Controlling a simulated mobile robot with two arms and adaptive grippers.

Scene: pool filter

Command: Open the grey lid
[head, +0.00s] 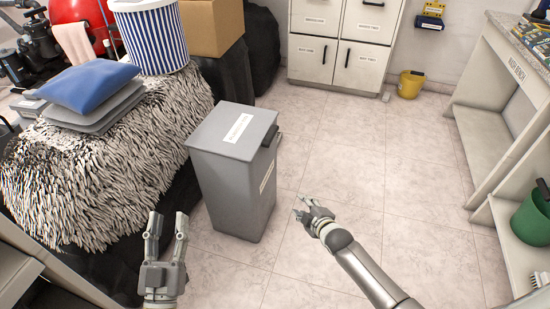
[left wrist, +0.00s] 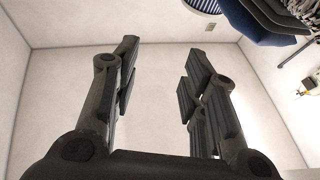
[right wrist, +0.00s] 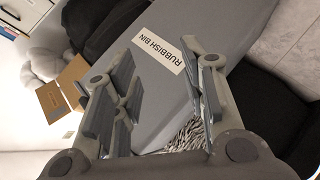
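The grey lid (head: 234,128) sits closed on a tall grey bin (head: 233,190) in the middle of the head view. It bears a white label and has a dark handle (head: 271,135) at its right edge. The right wrist view shows the bin's grey front with a "RUBBISH BIN" label (right wrist: 160,52). My right gripper (head: 302,207) is open and empty, low and to the right of the bin, apart from the lid. My left gripper (head: 167,224) is open and empty, to the left of and nearer than the bin, pointing up.
A shaggy striped rug heap (head: 90,180) with a blue cushion (head: 90,85) is left of the bin. White cabinets (head: 340,50) stand behind. A bench (head: 520,75) and green bucket (head: 533,218) are at the right. The tiled floor (head: 345,165) right of the bin is clear.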

